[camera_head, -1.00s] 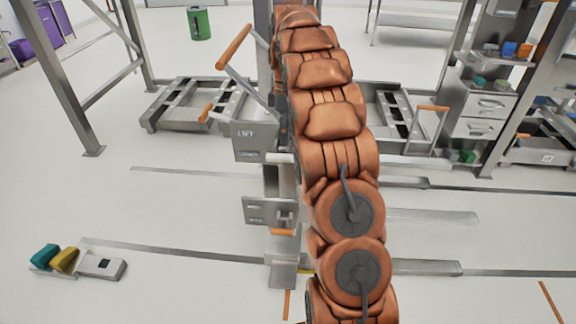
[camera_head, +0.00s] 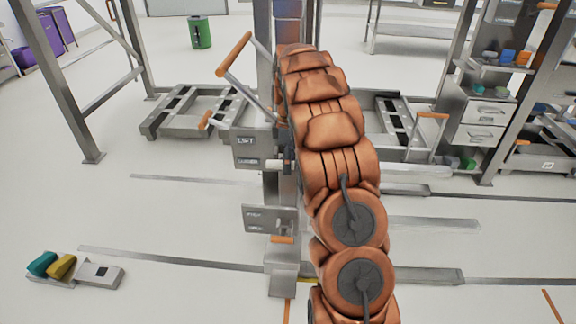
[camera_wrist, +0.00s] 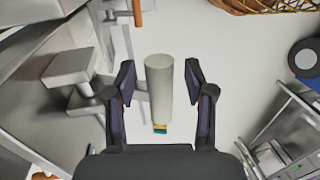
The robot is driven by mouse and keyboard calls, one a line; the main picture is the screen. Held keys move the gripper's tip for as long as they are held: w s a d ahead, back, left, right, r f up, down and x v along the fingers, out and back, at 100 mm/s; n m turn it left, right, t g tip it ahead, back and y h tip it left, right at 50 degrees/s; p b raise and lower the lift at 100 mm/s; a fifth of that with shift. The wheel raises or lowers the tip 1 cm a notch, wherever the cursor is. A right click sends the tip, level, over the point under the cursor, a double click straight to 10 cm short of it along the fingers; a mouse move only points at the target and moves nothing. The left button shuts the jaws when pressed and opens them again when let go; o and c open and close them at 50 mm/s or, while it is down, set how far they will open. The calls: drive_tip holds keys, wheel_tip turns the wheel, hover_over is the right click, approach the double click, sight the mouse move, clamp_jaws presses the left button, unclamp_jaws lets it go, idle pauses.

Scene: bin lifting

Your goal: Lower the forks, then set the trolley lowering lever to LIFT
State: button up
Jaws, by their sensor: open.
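The trolley's upper panel marked LIFT (camera_head: 257,143) stands left of my arm in the head view. A pale cylindrical lever grip (camera_head: 275,166) sticks out below its lettering. In the wrist view a pale grey cylinder (camera_wrist: 159,82), apparently this grip, lies between the two dark fingers of my gripper (camera_wrist: 158,90). The gripper is open, with gaps visible on both sides of the cylinder. In the head view the gripper is mostly hidden by my arm. A long grey fork-like bar (camera_head: 425,277) lies low on the right; its height is unclear.
A lower panel (camera_head: 268,218) with a small orange handle (camera_head: 283,239) sits beneath. A large orange-gripped handle (camera_head: 233,54) rises above. A grey frame (camera_head: 160,124) stands behind left. Colored blocks (camera_head: 62,266) lie front left, with open floor around them.

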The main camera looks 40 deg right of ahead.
drive_tip(key=shift+s+a+f, duration=0.1)
drive_tip(key=shift+f, duration=0.3)
drive_tip(key=shift+c, duration=0.5)
clamp_jaws()
